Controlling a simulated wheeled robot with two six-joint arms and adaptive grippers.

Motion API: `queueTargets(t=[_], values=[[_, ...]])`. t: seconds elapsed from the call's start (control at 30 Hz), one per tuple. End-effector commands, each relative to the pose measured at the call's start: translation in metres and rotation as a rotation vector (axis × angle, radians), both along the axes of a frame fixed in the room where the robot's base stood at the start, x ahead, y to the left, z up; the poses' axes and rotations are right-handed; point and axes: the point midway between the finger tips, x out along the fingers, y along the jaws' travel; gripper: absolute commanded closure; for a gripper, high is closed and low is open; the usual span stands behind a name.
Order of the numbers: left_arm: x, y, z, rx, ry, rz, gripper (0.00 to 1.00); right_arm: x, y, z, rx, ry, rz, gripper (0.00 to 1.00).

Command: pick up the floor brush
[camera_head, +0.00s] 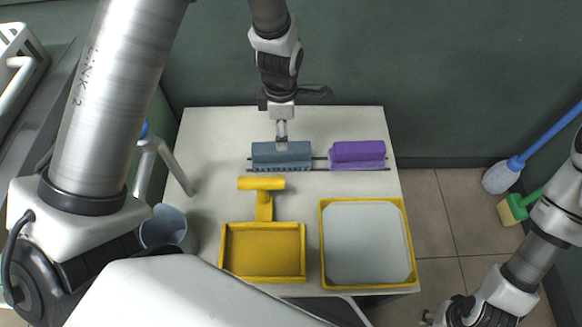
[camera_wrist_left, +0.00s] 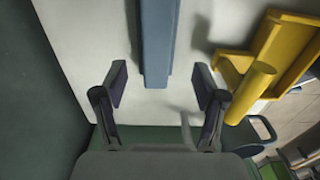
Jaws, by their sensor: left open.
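On the white table lies a blue-grey bar (camera_head: 282,153) with a toothed front edge, like a brush. My left gripper (camera_head: 282,128) hangs above and behind it, pointing down. In the left wrist view the open fingers (camera_wrist_left: 160,85) stand on either side of the near end of the blue bar (camera_wrist_left: 157,40), with nothing between them gripped. Other brush-like things stand on the floor at right: a white head on a long blue handle (camera_head: 540,143), and a yellow-green one (camera_head: 516,206). The frames do not show which is the floor brush. My right gripper (camera_head: 452,312) is low at right, its fingers unclear.
A purple bar (camera_head: 357,152) lies right of the blue-grey bar. In front are a yellow dustpan (camera_head: 263,250), also in the left wrist view (camera_wrist_left: 285,45), and a yellow-rimmed tray (camera_head: 411,268). A grey bucket (camera_head: 165,228) is at left. A dark green wall (camera_head: 440,50) stands behind.

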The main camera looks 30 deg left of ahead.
Motion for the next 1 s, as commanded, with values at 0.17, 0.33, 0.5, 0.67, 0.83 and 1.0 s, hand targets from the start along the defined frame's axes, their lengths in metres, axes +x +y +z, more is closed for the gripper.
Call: queueTargets(t=[0.17,0.33,0.5,0.67,0.83,1.0], values=[[0.005,0.0,-0.014,0.001,-0.019,-0.002,0.29,0.0,0.0,-0.014,0.0,-0.001,0.0,0.6],[0.004,0.001,-0.035,0.001,-0.019,-0.002,0.29,0.0,0.0,-0.023,0.0,-0.001,0.0,0.6],[0.001,0.004,-0.067,0.001,-0.017,-0.003,0.29,0.0,0.0,-0.043,0.0,0.0,0.0,0.6],[0.001,0.004,-0.079,0.001,-0.019,-0.003,0.29,0.0,0.0,-0.046,0.0,0.0,0.0,0.6],[0.002,0.004,-0.077,0.001,-0.019,-0.003,0.36,0.0,0.0,-0.044,0.0,0.0,0.0,0.6],[0.001,0.004,-0.077,0.001,-0.019,-0.003,0.96,0.0,0.0,-0.044,0.0,0.0,0.0,0.6]])
